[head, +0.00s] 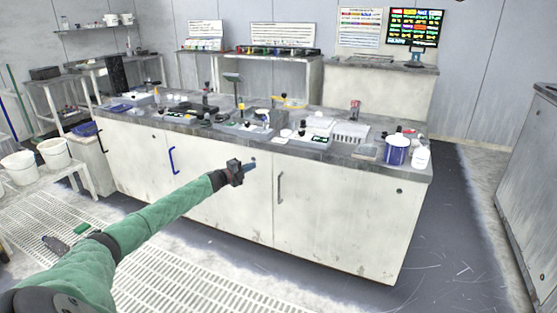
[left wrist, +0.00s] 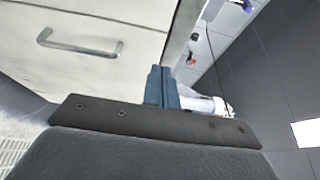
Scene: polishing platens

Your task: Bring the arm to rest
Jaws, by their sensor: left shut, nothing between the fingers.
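My left arm, in a green sleeve, reaches in from the lower left of the head view. My left gripper (head: 250,164) is in front of the white cabinet doors of the bench (head: 225,206), below the level of its top. In the left wrist view the two blue fingers of the left gripper (left wrist: 161,88) lie together, with nothing between them. A cabinet door with a metal handle (left wrist: 80,45) shows behind them, apart from the fingers. My right gripper is in neither view.
The bench top holds several small instruments, a blue-and-white tub (head: 397,150) and a white bottle (head: 420,157) at its right end. White buckets (head: 54,153) stand on a low shelf at the left. A grey cabinet (head: 527,150) stands at the right edge. The floor (head: 455,230) between is clear.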

